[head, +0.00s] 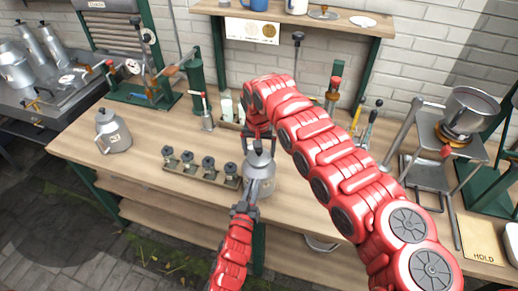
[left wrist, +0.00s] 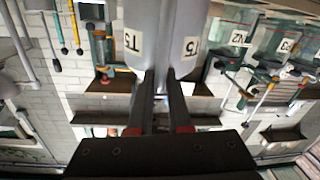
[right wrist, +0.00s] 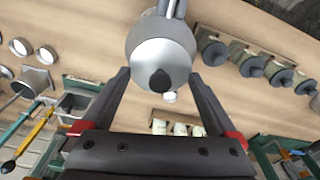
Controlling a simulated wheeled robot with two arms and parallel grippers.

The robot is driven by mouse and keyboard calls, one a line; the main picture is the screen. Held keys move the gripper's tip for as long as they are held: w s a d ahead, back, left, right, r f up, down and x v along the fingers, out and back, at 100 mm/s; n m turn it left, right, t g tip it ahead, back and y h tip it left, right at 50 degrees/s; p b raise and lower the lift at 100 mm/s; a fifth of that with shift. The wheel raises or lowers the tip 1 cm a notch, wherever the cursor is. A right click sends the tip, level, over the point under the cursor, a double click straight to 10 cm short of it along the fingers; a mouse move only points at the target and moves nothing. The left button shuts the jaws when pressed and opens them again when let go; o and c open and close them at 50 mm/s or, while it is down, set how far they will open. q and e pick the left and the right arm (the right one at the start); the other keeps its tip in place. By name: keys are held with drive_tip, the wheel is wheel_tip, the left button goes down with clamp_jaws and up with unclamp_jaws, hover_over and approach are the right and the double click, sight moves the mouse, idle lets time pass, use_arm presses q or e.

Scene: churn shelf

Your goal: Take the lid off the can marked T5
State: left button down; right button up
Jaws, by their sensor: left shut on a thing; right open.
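The grey metal can marked T5 (head: 262,183) stands at the front middle of the bench, with its T5 labels readable in the left wrist view (left wrist: 190,48). Its pale domed lid (right wrist: 160,58) is on, with a black knob (right wrist: 160,80) in the middle. My left gripper (head: 249,196) is shut on the can's near side, apparently on its handle; the exact grip is hard to see. My right gripper (right wrist: 160,84) is open above the lid, its fingers on either side of the knob and apart from it. In the head view my right arm partly hides the can.
A wooden rack (head: 183,172) with several dark-knobbed pieces lies left of the can. Another grey can (head: 112,132) stands farther left. A burner stand with a metal pot (head: 470,110) is at the right. A wall shelf (head: 300,18) hangs behind. Bare bench lies between the left can and rack.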

drive_tip(key=shift+s, duration=0.1)
drive_tip(key=c, duration=1.2)
use_arm(q)
drive_tip(key=shift+r, duration=0.1)
use_arm(e)
clamp_jaws()
drive_tip(key=shift+f, duration=0.1)
use_arm(q)
drive_tip(key=shift+d, duration=0.1)
use_arm(e)
drive_tip(key=shift+s+f, duration=0.1)
drive_tip(key=shift+r, duration=0.4)
drive_tip(key=shift+r, duration=0.2)
